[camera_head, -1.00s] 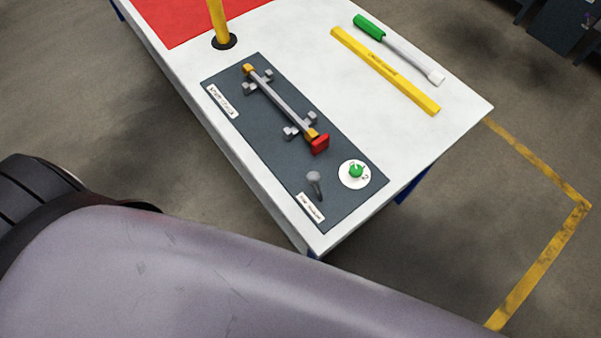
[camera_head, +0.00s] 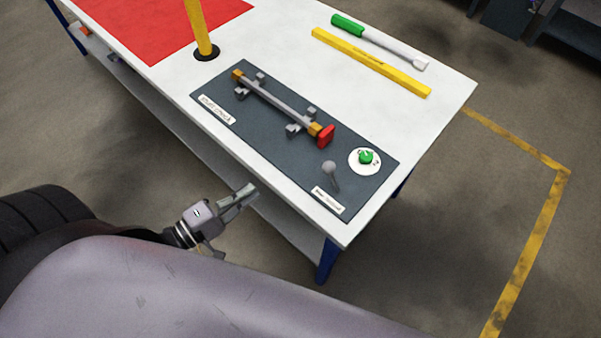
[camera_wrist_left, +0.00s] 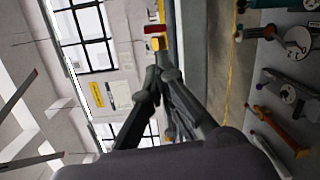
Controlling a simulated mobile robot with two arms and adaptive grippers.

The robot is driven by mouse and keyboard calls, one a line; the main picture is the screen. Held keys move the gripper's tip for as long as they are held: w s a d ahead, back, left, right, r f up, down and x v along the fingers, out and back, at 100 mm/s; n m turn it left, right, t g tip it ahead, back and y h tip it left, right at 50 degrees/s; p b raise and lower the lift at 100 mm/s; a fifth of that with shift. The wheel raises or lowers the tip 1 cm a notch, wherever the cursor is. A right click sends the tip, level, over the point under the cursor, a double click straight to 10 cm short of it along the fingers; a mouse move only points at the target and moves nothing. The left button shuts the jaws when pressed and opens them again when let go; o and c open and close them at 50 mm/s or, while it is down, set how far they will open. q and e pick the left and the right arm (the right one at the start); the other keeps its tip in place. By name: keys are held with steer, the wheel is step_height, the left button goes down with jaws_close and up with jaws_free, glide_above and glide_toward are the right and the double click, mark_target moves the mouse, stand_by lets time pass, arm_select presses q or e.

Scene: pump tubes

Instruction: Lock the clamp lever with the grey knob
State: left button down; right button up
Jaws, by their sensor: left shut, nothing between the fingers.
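The clamp lever with the grey knob (camera_head: 328,167) stands up from the dark panel (camera_head: 345,183) near its front corner, beside a label. A shaft (camera_head: 280,105) with a red end piece (camera_head: 325,136) rests in grey supports on the same panel. My left gripper (camera_head: 250,189) is shut and empty. It is off the bench's near long side, left of the lever and apart from it. Its closed fingers (camera_wrist_left: 165,80) also show in the left wrist view, where I cannot make out the lever. My right gripper is not in view.
A green knob on a white dial (camera_head: 365,158) sits close to the lever. A yellow post (camera_head: 200,30) rises beyond the panel. A yellow bar (camera_head: 370,62) and a green-handled tool (camera_head: 380,42) lie towards the far edge. The white bench top (camera_head: 270,45) is bare between post and bar.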

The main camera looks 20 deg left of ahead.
mark_target(329, 167)
arm_select(q)
steer(key=r, duration=0.1)
steer(key=d+r, duration=0.1)
steer(key=r+h, duration=0.1)
steer(key=shift+s+d+n, duration=0.2)
steer(key=shift+s+n, duration=0.05)
steer(key=shift+n, duration=0.05)
steer(key=shift+w, duration=0.1)
steer(key=p+x, duration=0.1)
steer(key=x, duration=0.9)
steer(key=shift+w+d+r+p, duration=0.15)
steer(key=shift+d+r+p, duration=0.05)
steer(key=shift+p, duration=0.2)
steer(key=shift+w+d+r+p, duration=0.15)
steer(key=shift+d+p, duration=0.25)
steer(key=shift+d, duration=1.35)
